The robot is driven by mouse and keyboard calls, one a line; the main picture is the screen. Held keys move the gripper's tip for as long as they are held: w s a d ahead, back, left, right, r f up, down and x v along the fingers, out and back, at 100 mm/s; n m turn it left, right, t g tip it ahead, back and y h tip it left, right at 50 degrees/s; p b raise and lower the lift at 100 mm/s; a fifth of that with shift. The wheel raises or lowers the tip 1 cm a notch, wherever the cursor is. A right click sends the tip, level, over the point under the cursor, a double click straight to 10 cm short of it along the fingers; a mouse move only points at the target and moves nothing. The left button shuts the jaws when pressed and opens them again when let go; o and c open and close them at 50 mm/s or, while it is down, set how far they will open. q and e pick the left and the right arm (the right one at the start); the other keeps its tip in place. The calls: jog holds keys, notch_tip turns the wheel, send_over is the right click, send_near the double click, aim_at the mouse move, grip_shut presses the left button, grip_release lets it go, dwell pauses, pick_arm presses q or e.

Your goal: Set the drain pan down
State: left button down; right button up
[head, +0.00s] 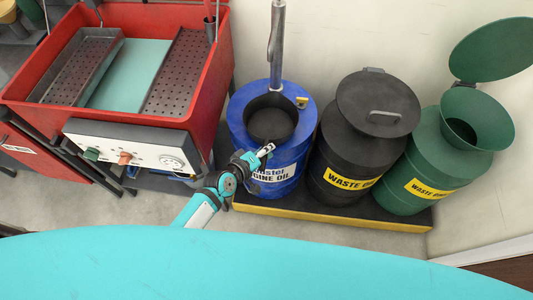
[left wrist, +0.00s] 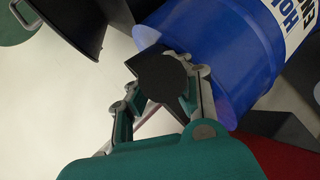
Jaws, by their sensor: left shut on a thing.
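In the left wrist view my left gripper (left wrist: 160,100) is shut on a dark piece (left wrist: 162,78) with a flat face. It appears to be the drain pan, but only this small part shows and its whole shape cannot be made out. The blue drum (left wrist: 225,55) is close beside the fingers in that view. A dark round basin (head: 270,124) sits in the drum's top. My right gripper is not in view.
A black waste drum (head: 345,150) and a green drum (head: 455,150) with a raised lid stand right of the blue one on a yellow-edged platform (head: 330,220). A red parts washer (head: 210,95) stands left. Bare floor (head: 160,208) lies in front.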

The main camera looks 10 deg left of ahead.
pick_arm(q)
jog(key=shift+w+r, duration=0.1)
jog(key=shift+r, duration=0.05)
jog(key=shift+f, duration=0.25)
jog(key=c, duration=1.2)
grip_release()
jog(key=shift+c, duration=0.2)
